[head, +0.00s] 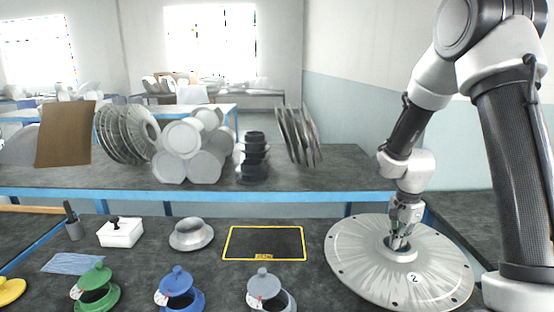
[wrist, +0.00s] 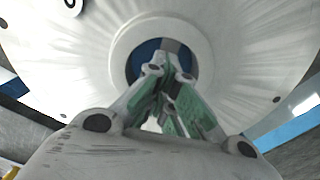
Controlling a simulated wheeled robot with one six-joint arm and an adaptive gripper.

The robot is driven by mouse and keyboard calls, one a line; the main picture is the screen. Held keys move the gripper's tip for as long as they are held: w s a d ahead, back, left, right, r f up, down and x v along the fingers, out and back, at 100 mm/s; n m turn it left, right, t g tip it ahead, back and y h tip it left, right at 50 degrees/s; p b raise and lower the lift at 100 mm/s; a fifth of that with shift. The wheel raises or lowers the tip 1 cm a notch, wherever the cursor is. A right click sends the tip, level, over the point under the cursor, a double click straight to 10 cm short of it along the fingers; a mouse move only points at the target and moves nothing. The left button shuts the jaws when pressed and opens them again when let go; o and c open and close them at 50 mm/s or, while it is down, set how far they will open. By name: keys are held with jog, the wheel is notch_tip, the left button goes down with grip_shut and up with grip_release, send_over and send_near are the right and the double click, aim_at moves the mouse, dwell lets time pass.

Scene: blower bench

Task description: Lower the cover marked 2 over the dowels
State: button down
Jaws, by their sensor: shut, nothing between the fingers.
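The cover marked 2 (head: 440,262) is a large round grey metal disc with a raised central hub and small holes near its rim, at the right in the head view. It fills much of the wrist view (wrist: 240,45). My gripper (head: 398,242) points down at the hub, its fingers close together and empty. In the wrist view my gripper (wrist: 168,78) overlaps the hub's central opening, where something blue shows. I cannot tell whether the fingertips are inside the opening or just above it. No dowels are visible, and what lies under the cover is hidden.
A yellow-outlined dark pad (head: 265,243) lies left of the cover. A flared grey ring (head: 191,234), a white box (head: 120,233), and green (head: 96,288), blue (head: 179,290) and grey (head: 266,291) lidded housings stand further left. Plates and cylinders fill the rear bench.

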jog(key=shift+s+d, duration=0.1)
dwell(0.4)
jog(key=shift+r, duration=0.55)
jog(key=shift+s+d, duration=0.15)
jog(key=shift+s, duration=0.05)
dwell(1.2)
jog(key=shift+r, duration=0.6)
jog(key=shift+s+d, duration=0.15)
jog(key=shift+s, duration=0.05)
dwell(1.3)
jog(key=shift+r, duration=2.45)
jog(key=c, duration=1.7)
grip_release()
